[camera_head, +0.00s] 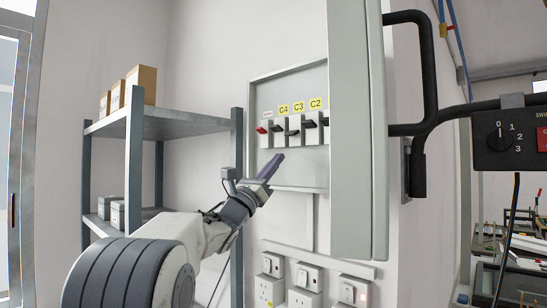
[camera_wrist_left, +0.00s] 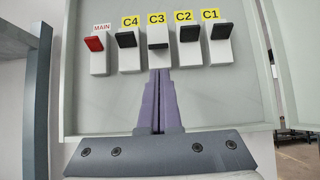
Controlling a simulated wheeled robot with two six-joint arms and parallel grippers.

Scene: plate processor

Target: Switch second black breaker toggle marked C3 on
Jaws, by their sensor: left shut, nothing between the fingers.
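The black C3 toggle (camera_wrist_left: 158,46) sits under its yellow C3 label (camera_wrist_left: 157,18) in the left wrist view. Its lever stands lower than the black levers of C4 (camera_wrist_left: 127,40), C2 (camera_wrist_left: 189,34) and C1 (camera_wrist_left: 221,31). In the head view the C3 toggle (camera_head: 291,132) also hangs lower than its neighbours. My left gripper (camera_wrist_left: 160,73) is shut and empty, its purple fingers pointing up at the panel, with the tips just below C3 in the picture. In the head view the left gripper (camera_head: 277,160) is below the toggle row, apparently clear of the levers. My right gripper is not in view.
A red MAIN toggle (camera_wrist_left: 94,43) sits left of C4. The open grey cabinet door (camera_head: 357,130) stands right of the panel and hides part of it in the head view. A shelf rack (camera_head: 140,125) is at left. Wall sockets (camera_head: 305,285) are below the panel.

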